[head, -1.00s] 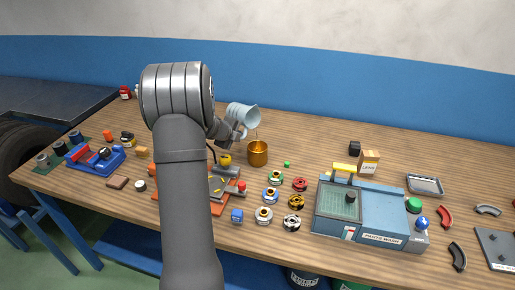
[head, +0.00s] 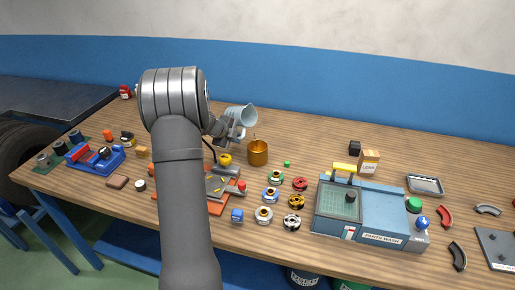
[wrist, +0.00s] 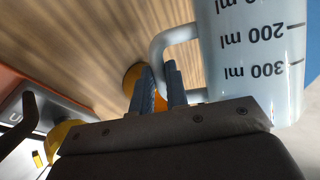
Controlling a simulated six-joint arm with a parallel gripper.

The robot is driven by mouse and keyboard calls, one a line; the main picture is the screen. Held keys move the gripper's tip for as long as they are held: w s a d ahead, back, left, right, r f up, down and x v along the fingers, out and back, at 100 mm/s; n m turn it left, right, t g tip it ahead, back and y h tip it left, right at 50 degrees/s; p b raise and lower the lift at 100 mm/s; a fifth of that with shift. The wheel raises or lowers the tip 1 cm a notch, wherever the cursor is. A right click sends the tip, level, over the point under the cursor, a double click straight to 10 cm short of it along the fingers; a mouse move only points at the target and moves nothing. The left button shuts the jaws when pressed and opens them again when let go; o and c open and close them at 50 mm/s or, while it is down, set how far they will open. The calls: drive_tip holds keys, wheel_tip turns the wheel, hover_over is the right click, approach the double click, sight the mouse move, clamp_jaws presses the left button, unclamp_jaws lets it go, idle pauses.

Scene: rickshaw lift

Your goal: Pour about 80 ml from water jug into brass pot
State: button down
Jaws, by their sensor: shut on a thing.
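The light blue water jug (head: 241,114) is tilted to the right, with its mouth above and just left of the brass pot (head: 257,152). The brass pot stands upright on the table. My gripper (head: 236,132) is shut on the jug's handle; in the wrist view the fingers (wrist: 161,88) close on the handle beside the jug (wrist: 255,50), whose printed ml marks appear upside down. The water level inside the jug and the inside of the pot cannot be made out.
Several bearing-like rings (head: 264,214) lie in front of the pot. A blue parts washer (head: 372,212) stands to the right, with a box (head: 369,161) behind it.

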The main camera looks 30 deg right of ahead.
sight(243, 130)
drive_tip(key=shift+s+d+r+n+g, duration=0.15)
drive_tip(key=shift+s+r+n+g, duration=0.4)
drive_tip(key=shift+g, duration=0.45)
idle(0.5)
drive_tip(key=shift+f, duration=0.1)
idle(0.7)
drive_tip(key=shift+s+d+f+n+g+h, duration=0.1)
drive_tip(key=shift+s+n+g+h, duration=0.25)
drive_tip(key=shift+g, duration=0.35)
drive_tip(key=shift+f+n+g+h, duration=0.15)
drive_tip(key=shift+n+g+h, duration=0.35)
drive_tip(key=shift+g, duration=0.6)
drive_tip(key=shift+w+a+r+n+g+h+b, duration=0.15)
drive_tip(key=shift+w+r+n+g+h, duration=0.2)
drive_tip(key=shift+r+n+g, duration=0.25)
drive_tip(key=shift+w+r+n+g+h+b, duration=0.1)
drive_tip(key=shift+w+r+n+g+h, duration=0.1)
drive_tip(key=shift+w+r+n+g, duration=0.4)
drive_tip(key=shift+w+a+r+n+g+h+b, duration=0.15)
drive_tip(key=shift+r+n+g+h, duration=0.15)
drive_tip(key=shift+r+g, duration=0.55)
drive_tip(key=shift+f, duration=0.1)
